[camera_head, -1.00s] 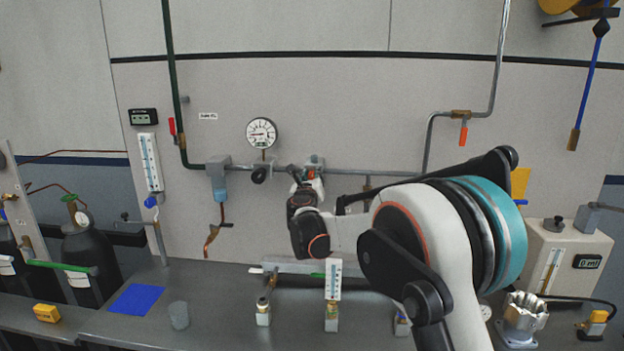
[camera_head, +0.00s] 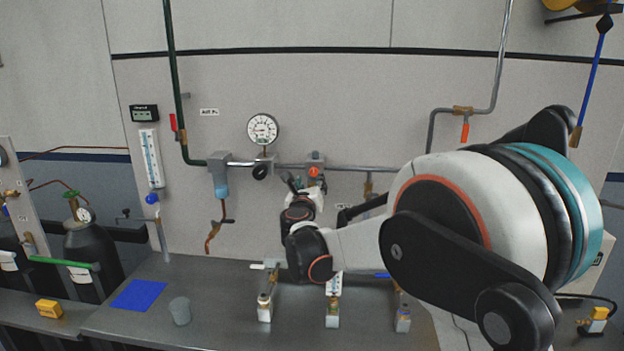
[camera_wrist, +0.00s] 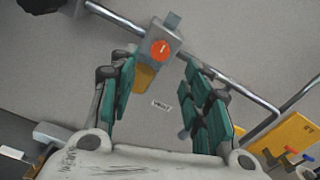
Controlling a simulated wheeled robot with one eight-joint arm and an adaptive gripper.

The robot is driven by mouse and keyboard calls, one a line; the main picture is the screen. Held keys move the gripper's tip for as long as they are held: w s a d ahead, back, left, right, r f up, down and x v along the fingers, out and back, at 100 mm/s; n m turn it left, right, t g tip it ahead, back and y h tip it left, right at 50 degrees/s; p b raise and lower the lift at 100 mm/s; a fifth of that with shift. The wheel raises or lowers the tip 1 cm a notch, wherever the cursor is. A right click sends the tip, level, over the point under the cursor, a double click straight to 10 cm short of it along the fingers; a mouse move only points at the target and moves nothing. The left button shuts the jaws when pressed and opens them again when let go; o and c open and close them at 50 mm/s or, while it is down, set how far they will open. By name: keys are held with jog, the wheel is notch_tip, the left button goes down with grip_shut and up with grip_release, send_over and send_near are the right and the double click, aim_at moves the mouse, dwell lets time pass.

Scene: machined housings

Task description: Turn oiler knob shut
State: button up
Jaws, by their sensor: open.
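The oiler (camera_head: 315,161) is a grey block in the wall pipe with a round orange-red knob (camera_head: 314,171) on its front. In the wrist view the knob (camera_wrist: 160,49) carries a small pale mark, and an amber bowl (camera_wrist: 143,77) hangs under the block. My gripper (camera_head: 292,182) is below and left of the knob in the head view. In the wrist view my gripper (camera_wrist: 159,66) is open, with green-padded fingers on either side of the view and nothing between the pads. The knob shows beyond the fingertips, apart from them.
A pressure gauge (camera_head: 262,130) and a black knob (camera_head: 260,172) are left of the oiler on the same pipe. Several bench fittings (camera_head: 265,305) stand below my arm. A yellow panel (camera_wrist: 290,139) is at lower right in the wrist view.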

jog(key=shift+s, duration=1.9)
jog(key=s+d+m+g+h+b, duration=0.1)
jog(key=s+d+m+g+h, duration=0.1)
jog(key=d+m, duration=0.6)
jog(key=s+d+m+g+h, duration=0.1)
jog(key=d+m+g, duration=0.15)
jog(key=d, duration=0.95)
jog(key=s+d+f+m+g+b, duration=0.2)
jog(key=s+d+m, duration=0.6)
jog(key=m, duration=0.1)
jog(key=s+f+m+g+y+b, duration=0.1)
jog(key=s+f+m, duration=0.3)
jog(key=s, duration=0.7)
jog(key=s+f+m+g+y+b, duration=0.1)
jog(key=s+f+m+g, duration=0.1)
jog(key=s+f+m, duration=0.3)
jog(key=s+f+m+g+y+b, duration=0.1)
jog(key=s+f+m, duration=0.4)
jog(key=s+m, duration=0.5)
jog(key=s, duration=0.8)
jog(key=shift+s+a+f+y, duration=0.2)
jog(key=shift+a+y, duration=0.1)
jog(key=shift+a, duration=0.1)
jog(key=shift+c, duration=0.3)
